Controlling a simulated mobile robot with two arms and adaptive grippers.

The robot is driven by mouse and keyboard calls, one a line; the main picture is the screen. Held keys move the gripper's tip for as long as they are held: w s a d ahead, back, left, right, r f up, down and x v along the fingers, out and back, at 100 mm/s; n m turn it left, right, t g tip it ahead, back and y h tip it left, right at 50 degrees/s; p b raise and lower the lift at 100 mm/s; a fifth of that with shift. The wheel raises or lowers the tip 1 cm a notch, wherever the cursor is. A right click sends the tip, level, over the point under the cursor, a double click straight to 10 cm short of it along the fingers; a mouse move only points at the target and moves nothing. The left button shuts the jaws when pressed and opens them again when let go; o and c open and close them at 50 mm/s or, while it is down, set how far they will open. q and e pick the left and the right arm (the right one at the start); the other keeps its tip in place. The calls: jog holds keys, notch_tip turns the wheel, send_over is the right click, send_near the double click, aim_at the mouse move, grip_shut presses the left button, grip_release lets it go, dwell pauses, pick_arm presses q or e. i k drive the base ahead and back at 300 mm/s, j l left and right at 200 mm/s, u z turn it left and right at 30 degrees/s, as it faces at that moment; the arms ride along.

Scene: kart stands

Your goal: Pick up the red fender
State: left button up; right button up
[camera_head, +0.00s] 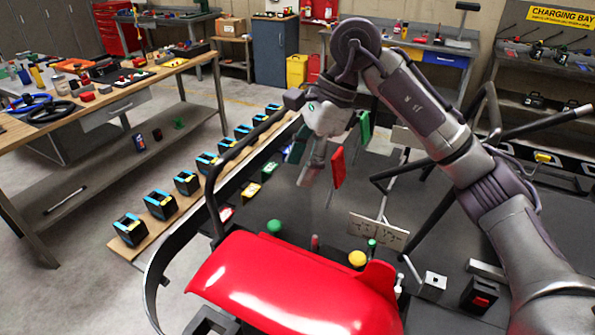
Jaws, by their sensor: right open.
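A large glossy red curved panel (290,285), which looks like the red fender, lies at the bottom middle on the kart stand. Its lower edge is cut off by the picture. My right gripper (312,178) hangs above and beyond it, fingers pointing down, open, with nothing visible between the fingers. It is clearly apart from the panel. A small flat red plate (338,167) shows just right of the gripper; I cannot tell whether they touch. My left gripper is not in view.
Green (274,227) and yellow (357,258) knobs stand close behind the red panel. Dark tubular bars (440,170) cross to the right of my gripper. A plank with several black-and-blue boxes (160,203) runs along the left. A cluttered workbench (130,100) stands farther left, with bare floor between.

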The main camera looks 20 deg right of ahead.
aim_at(276, 285)
jog(key=k+j, duration=0.25)
jog(key=k, duration=0.25)
jog(key=k+j, duration=0.2)
jog(key=k, duration=0.25)
jog(key=k+j, duration=0.25)
jog(key=k, duration=0.25)
jog(key=k+j, duration=0.2)
jog(key=k, duration=0.25)
